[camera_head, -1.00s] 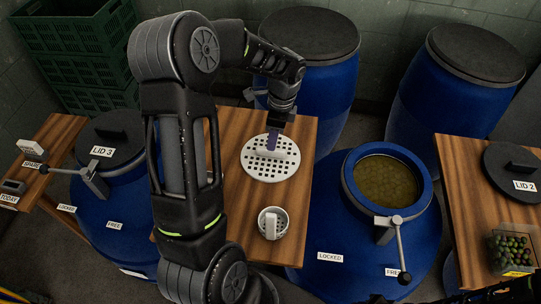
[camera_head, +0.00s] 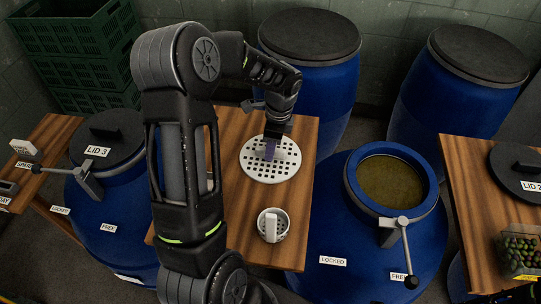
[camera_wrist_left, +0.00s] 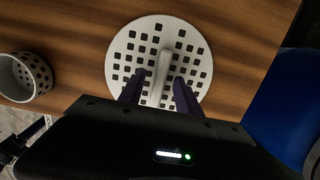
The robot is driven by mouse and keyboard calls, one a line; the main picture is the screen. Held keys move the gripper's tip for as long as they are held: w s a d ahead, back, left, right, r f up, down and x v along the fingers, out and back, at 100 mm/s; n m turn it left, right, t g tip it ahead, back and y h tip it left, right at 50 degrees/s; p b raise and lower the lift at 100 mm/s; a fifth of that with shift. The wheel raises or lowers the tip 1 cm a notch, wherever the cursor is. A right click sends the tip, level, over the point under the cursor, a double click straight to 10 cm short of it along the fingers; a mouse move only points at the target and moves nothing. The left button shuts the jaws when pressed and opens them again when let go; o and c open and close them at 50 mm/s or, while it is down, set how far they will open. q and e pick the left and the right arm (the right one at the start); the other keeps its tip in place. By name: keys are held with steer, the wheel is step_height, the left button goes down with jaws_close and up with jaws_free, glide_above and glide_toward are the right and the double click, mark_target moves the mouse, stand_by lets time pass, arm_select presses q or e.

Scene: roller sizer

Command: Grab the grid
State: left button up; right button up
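The grid (camera_head: 257,171) is a round white disc with square holes and a raised bar handle. It lies flat on the wooden table between the blue barrels. It also shows in the left wrist view (camera_wrist_left: 143,35), with its handle (camera_wrist_left: 161,68) upright in the picture. My left gripper (camera_head: 271,150) points down over the grid. In the left wrist view its two purple fingers (camera_wrist_left: 158,92) are apart, one on each side of the handle's lower part, with gaps visible. Whether the fingertips touch the disc is unclear. My right gripper is not in view.
A perforated cup with a handle (camera_head: 263,232) stands on the table (camera_head: 228,200) in front of the grid. An open blue barrel (camera_head: 349,179) with a lever clamp is at the right. A barrel with LID 3 (camera_head: 104,150) stands at the left. A container of olives (camera_head: 519,251) is far right.

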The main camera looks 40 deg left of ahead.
arm_select(q)
steer(key=shift+f, duration=0.25)
stand_by(0.4)
steer(key=shift+c, duration=0.6)
jaws_close()
